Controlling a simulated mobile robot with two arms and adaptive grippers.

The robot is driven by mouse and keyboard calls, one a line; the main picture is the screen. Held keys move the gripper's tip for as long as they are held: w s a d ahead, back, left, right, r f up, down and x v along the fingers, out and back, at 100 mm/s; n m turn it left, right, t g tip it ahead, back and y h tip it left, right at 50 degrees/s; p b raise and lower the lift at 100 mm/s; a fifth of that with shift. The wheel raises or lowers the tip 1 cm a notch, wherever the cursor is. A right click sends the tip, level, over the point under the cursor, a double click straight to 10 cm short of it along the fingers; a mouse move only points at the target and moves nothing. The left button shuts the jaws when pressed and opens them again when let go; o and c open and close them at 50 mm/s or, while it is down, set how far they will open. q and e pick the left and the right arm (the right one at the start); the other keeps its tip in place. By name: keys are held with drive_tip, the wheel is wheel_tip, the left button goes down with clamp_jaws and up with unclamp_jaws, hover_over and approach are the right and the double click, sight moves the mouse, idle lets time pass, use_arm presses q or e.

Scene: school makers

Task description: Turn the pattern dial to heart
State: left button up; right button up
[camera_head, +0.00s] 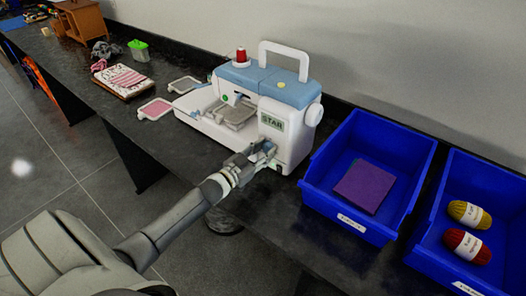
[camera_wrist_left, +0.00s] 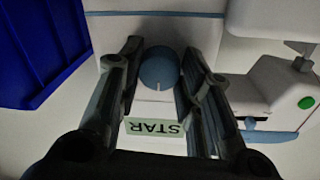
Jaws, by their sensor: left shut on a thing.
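The white and blue sewing machine (camera_head: 286,92) stands on the dark bench. Its small green display (camera_head: 272,122) reads STAR. The display also shows upside down in the left wrist view (camera_wrist_left: 155,127). The round blue pattern dial (camera_wrist_left: 158,67) sits on the machine's front, with a pale pointer line on its face. My left gripper (camera_head: 266,150) is at the machine's front below the display. In the left wrist view its two fingers (camera_wrist_left: 160,55) stand on either side of the dial, shut on it. In the head view the gripper hides the dial. My right gripper is not in view.
A blue bin (camera_head: 415,165) with a purple cloth (camera_head: 364,187) stands close right of the machine. Another blue bin (camera_head: 503,168) holds yellow yarn (camera_head: 469,213) and red yarn (camera_head: 467,246). A pink framed piece (camera_head: 156,109) lies left of the machine.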

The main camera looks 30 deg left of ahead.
use_arm(q)
drive_tip(key=m, duration=1.1)
drive_tip(key=shift+y+b, duration=0.35)
drive_tip(key=shift+y, duration=0.05)
drive_tip(key=shift+m, duration=0.3)
drive_tip(key=o, duration=1)
drive_tip(key=shift+r, duration=0.1)
drive_tip(key=shift+o, duration=0.2)
drive_tip(key=shift+s, duration=0.1)
drive_tip(key=s+a, duration=0.1)
drive_tip(key=s, duration=1)
drive_tip(key=shift+s+a+r, duration=0.15)
drive_tip(key=shift+s+r, duration=0.2)
drive_tip(key=shift+s, duration=0.05)
